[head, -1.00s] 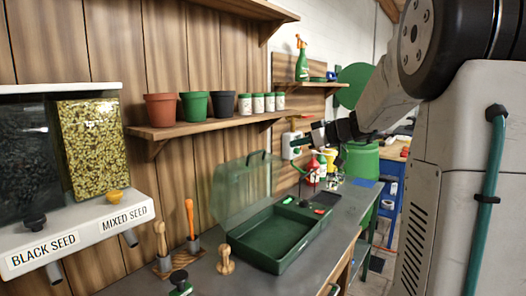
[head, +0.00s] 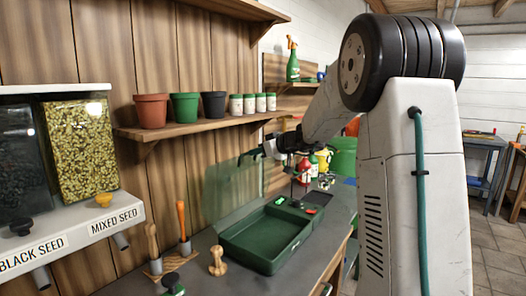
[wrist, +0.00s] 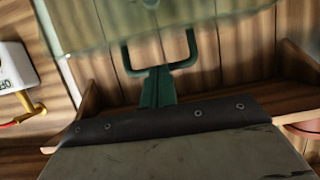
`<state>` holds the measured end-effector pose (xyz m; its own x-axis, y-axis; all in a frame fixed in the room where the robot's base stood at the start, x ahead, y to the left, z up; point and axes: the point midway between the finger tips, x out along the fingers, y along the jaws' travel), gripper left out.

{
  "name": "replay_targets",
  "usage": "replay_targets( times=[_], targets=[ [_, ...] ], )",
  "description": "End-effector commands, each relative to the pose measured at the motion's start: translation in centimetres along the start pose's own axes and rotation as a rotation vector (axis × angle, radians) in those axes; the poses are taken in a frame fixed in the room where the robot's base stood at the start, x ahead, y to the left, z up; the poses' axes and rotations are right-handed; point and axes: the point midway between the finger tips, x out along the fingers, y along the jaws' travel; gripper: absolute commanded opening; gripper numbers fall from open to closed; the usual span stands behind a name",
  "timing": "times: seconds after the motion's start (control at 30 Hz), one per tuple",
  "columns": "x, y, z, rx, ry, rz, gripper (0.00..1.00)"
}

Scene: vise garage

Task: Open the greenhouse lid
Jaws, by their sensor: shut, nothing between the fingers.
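The greenhouse is a dark green tray (head: 268,240) on the grey bench. Its see-through green lid (head: 228,188) stands raised at the tray's back edge, near the wooden wall. The lid also fills the top of the wrist view (wrist: 230,25). A dark green U-shaped handle (wrist: 188,48) sticks out from the lid's edge. My gripper (head: 268,150) is beside the handle at the lid's top. In the wrist view its green fingers (wrist: 157,78) are shut and empty, with their tips at the handle's crossbar. I cannot tell whether they touch it.
A shelf (head: 200,126) with pots and jars runs above the lid. Seed dispensers (head: 70,225) stand at the left. The floor at the right is partly clear.

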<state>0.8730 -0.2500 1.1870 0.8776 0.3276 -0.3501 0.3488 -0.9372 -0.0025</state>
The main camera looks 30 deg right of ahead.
Motion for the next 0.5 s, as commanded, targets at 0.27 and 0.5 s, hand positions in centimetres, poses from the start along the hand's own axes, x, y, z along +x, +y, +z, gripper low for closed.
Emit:
replay_targets(
  times=[0.27, 0.5],
  targets=[
    [0.0, 0.0, 0.0, 0.000, 0.000, 0.000, 0.00],
    [3.2, 0.0, -1.7, -0.002, -0.001, -0.004, 0.00]
  ],
)
